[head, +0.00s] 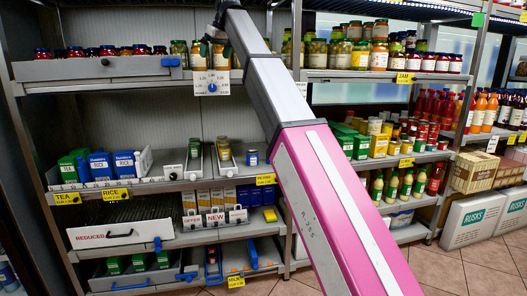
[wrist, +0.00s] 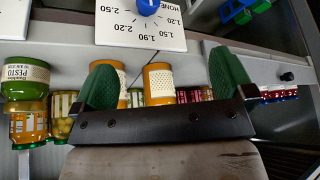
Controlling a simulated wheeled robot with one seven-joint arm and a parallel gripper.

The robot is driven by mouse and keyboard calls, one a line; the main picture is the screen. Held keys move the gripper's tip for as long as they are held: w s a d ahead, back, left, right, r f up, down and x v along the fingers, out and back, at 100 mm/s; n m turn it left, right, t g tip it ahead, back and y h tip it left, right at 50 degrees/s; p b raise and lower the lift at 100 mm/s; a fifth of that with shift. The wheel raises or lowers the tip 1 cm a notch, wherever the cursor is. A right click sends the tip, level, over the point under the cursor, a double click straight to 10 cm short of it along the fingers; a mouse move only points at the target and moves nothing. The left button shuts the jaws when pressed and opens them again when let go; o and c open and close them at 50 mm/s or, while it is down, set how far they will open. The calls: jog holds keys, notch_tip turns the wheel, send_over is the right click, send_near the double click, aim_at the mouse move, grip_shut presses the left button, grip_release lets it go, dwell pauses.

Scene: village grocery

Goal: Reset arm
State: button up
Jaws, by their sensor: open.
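My gripper (wrist: 164,60) is open, its two green fingers spread wide with nothing held between them. In the wrist view, which is upside down, jars with orange contents (wrist: 159,82) show beyond the gap between the fingers; I cannot tell any contact. In the head view my arm reaches from the lower right up to the upper left shelf. The gripper end is small there, in front of the jars (head: 180,50) and above a white price card (head: 198,84) with a blue knob. That card, marked honey, also shows in the wrist view (wrist: 120,28).
A pesto jar (wrist: 25,80) stands beside one finger. Upper shelves hold rows of jars (head: 378,57). Below are tea and rice boxes (head: 98,167), a reduced bin (head: 120,234) and blue-handled drawers. Bottles (head: 486,112) and white cartons (head: 470,222) stand right. Tiled floor (head: 445,268) is open at lower right.

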jog(key=d+f+m+h, duration=0.15)
jog(key=d+f, duration=0.45)
jog(key=f, duration=0.9)
jog(key=d+f+m+g, duration=0.15)
jog(key=d+f, duration=0.45)
jog(key=f, duration=0.8)
jog(key=d+f+m+h, duration=0.15)
jog(key=d+f, duration=0.45)
jog(key=f, duration=0.9)
jog(key=s+d+f+m, duration=0.1)
jog(key=s+d+f, duration=0.5)
jog(key=f, duration=0.5)
jog(key=s+d+f+m+g, duration=0.1)
jog(key=s+d+f+m, duration=0.1)
jog(key=s+d+f, duration=0.4)
jog(key=s+d+f+m+g+h, duration=0.1)
jog(key=s+d+f, duration=0.6)
jog(key=s+f, duration=0.6)
notch_tip(320, 180, down, 3)
jog(key=shift+s+r+m, duration=0.1)
jog(key=shift+s+m, duration=0.2)
jog(key=shift+m, duration=0.05)
jog(key=shift+d, duration=0.1)
